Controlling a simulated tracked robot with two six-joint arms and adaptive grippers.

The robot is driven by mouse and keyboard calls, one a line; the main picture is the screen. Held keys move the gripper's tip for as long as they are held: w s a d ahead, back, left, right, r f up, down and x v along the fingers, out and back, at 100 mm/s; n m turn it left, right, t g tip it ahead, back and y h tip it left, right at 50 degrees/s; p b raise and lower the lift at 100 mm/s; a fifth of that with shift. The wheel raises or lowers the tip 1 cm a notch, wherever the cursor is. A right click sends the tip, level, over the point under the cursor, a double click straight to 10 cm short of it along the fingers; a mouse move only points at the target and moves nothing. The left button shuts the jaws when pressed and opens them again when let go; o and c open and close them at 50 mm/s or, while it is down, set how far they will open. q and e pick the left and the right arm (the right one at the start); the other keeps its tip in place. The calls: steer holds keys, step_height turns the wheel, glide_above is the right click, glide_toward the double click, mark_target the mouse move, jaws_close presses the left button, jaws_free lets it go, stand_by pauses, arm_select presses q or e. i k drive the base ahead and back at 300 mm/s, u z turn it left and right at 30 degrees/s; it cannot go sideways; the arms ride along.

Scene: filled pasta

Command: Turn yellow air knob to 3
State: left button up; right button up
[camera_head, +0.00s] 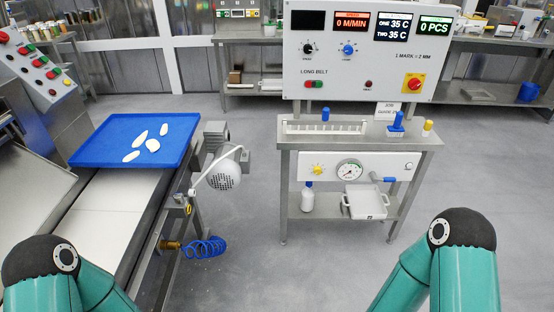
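A yellow knob (318,169) sits on the left of the white lower panel (379,163) under the top of the steel control stand. Its setting is too small to read. A round dial gauge (349,170) is just right of it on the same panel. Only teal links of my two arms show at the bottom left and bottom right corners. Neither gripper is in view, and both arms are well apart from the knob.
Above the stand is a white control board (370,60) with displays, knobs and a red-yellow switch. A white tray (366,203) and bottle (307,197) are on the lower shelf. A blue tray (90,150) with pasta pieces lies on the conveyor at left. Floor before the stand is clear.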

mark_target(317, 171)
steer(key=u, duration=0.1)
steer(key=i, duration=1.35)
steer(key=z, duration=0.35)
